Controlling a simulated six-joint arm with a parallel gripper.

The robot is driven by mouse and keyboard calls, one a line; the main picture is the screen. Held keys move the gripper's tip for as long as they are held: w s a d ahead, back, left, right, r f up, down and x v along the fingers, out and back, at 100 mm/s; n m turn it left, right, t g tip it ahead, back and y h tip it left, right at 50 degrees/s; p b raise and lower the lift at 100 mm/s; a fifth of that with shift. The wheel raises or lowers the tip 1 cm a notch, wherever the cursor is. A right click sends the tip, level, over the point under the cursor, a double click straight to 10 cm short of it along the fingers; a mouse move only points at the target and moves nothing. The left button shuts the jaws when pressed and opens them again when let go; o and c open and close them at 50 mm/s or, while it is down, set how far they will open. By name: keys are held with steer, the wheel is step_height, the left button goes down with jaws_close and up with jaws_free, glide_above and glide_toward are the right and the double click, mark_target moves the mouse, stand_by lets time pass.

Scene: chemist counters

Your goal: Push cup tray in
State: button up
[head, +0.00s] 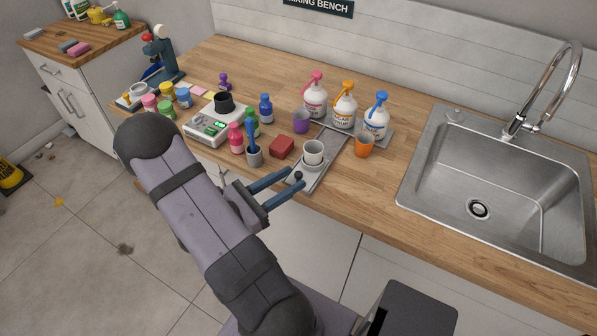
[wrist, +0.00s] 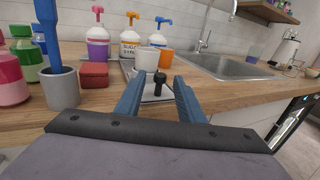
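The cup tray (head: 308,184) is a flat grey metal tray near the counter's front edge, on what look like grey rails running back toward the pump bottles. A white cup (head: 313,151) stands on it, and a dark round knob (head: 298,176) rises at its front. My gripper (head: 286,178) is at the tray's front, its two blue fingers apart. In the wrist view the knob (wrist: 159,84) stands between the fingers (wrist: 157,88), with gaps visible on both sides. The white cup (wrist: 147,60) is just behind it. Whether a finger touches the tray is unclear.
A purple cup (head: 301,121) and an orange cup (head: 364,145) flank the rails. Pump bottles (head: 344,108) stand behind. A red box (head: 282,147) and a grey cup holding a blue tool (head: 254,156) are left of the tray. The sink (head: 500,190) is right.

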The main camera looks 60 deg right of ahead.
mark_target(299, 173)
steer(key=shift+p+x, duration=0.4)
steer(key=shift+x, duration=1.4)
